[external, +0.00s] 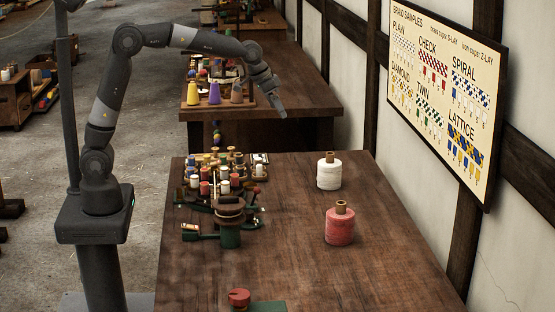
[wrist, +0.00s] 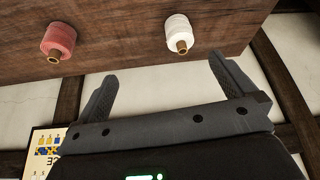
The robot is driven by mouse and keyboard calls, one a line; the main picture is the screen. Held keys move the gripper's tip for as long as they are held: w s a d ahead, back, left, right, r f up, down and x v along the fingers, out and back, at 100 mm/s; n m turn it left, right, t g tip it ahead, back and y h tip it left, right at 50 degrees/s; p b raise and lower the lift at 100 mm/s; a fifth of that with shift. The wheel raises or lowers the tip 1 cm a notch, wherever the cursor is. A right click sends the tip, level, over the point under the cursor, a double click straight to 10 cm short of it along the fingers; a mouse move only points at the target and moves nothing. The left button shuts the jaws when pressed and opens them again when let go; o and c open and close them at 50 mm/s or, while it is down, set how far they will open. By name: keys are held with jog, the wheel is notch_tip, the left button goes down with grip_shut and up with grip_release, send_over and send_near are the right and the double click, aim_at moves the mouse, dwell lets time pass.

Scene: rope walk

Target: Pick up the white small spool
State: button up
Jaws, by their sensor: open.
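A white spool (external: 329,174) with a brown core stands upright on the near wooden table, towards the back right. It also shows in the wrist view (wrist: 177,35), above and between my fingertips, apart from them. Several smaller white spools, such as this one (external: 224,186), stand in the crowded group at the table's back left; I cannot tell their exact sizes. My gripper (external: 281,109) is in the air beyond the table's back edge, left of the white spool and higher. In the wrist view, its two fingers (wrist: 163,72) are spread wide with nothing between them.
A red spool (external: 340,226) stands nearer the front. A green-based winding device (external: 229,236) sits at left and a red-topped object (external: 239,297) at front. The wall with the braid sample board (external: 446,85) borders the right. The table's middle is clear.

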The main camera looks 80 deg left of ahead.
send_near(327, 154)
jog(key=shift+n+g+y, duration=0.3)
jog(key=shift+n, duration=0.1)
jog(key=x, duration=0.9)
jog(key=shift+w+d, duration=0.15)
jog(key=shift+w, duration=0.15)
jog(key=shift+x, duration=3.1)
jog(key=shift+s, duration=0.15)
jog(key=c, duration=1.1)
jog(key=shift+r, duration=0.1)
jog(key=shift+c, duration=0.2)
